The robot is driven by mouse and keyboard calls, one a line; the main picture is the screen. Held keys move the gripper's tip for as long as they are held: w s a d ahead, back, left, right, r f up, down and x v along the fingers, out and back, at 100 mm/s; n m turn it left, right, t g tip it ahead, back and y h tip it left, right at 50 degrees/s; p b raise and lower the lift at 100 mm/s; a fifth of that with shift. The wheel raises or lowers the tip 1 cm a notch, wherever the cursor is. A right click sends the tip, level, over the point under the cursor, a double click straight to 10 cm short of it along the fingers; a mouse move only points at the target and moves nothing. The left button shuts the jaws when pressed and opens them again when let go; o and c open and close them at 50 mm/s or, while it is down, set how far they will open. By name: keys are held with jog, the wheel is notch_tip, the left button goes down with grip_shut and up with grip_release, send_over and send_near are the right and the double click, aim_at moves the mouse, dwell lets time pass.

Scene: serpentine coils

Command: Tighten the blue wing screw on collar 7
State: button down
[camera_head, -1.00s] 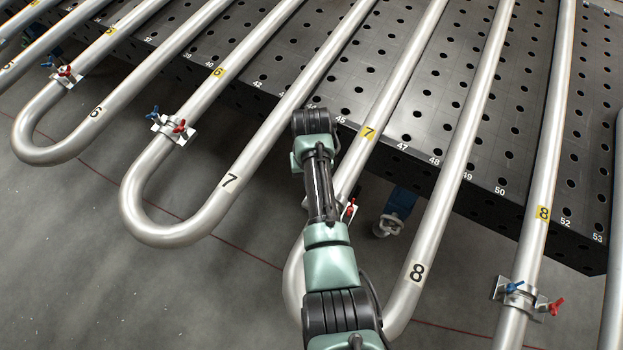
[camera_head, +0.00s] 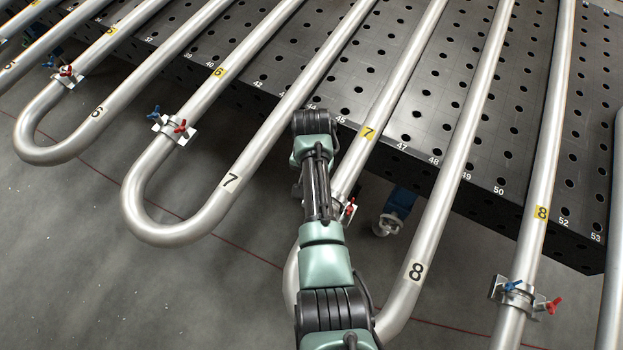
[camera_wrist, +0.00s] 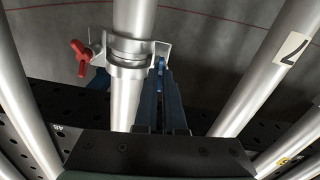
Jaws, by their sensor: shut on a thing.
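In the wrist view, the silver collar 7 (camera_wrist: 126,58) is clamped around a steel pipe (camera_wrist: 134,20). Its red wing screw (camera_wrist: 80,56) sticks out on the left. On the right, a small part of the blue wing screw (camera_wrist: 161,64) shows at the tips of my gripper (camera_wrist: 161,76). The jaws are shut on it and hide most of it. In the head view, the yellow label 7 (camera_head: 367,133) marks this pipe. There the red screw (camera_head: 350,209) shows beside my arm, which hides the blue screw and my gripper.
The dark perforated table (camera_head: 420,115) carries the coil pipes. Coil 7's bend (camera_head: 165,232) lies to the left. Collar 6 (camera_head: 174,128) and collar 8 (camera_head: 517,292) stand to either side with red and blue screws. A caster (camera_head: 387,225) is below the table edge.

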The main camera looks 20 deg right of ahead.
jog(key=shift+w+d+r, duration=0.1)
jog(key=shift+w+r, duration=0.2)
jog(key=c, duration=1.2)
grip_release()
jog(key=shift+s, duration=0.1)
jog(key=shift+o, duration=1)
jog(key=shift+s, duration=0.1)
jog(key=shift+f, duration=0.15)
notch_tip(320, 180, up, 13)
jog(key=b, duration=0.2)
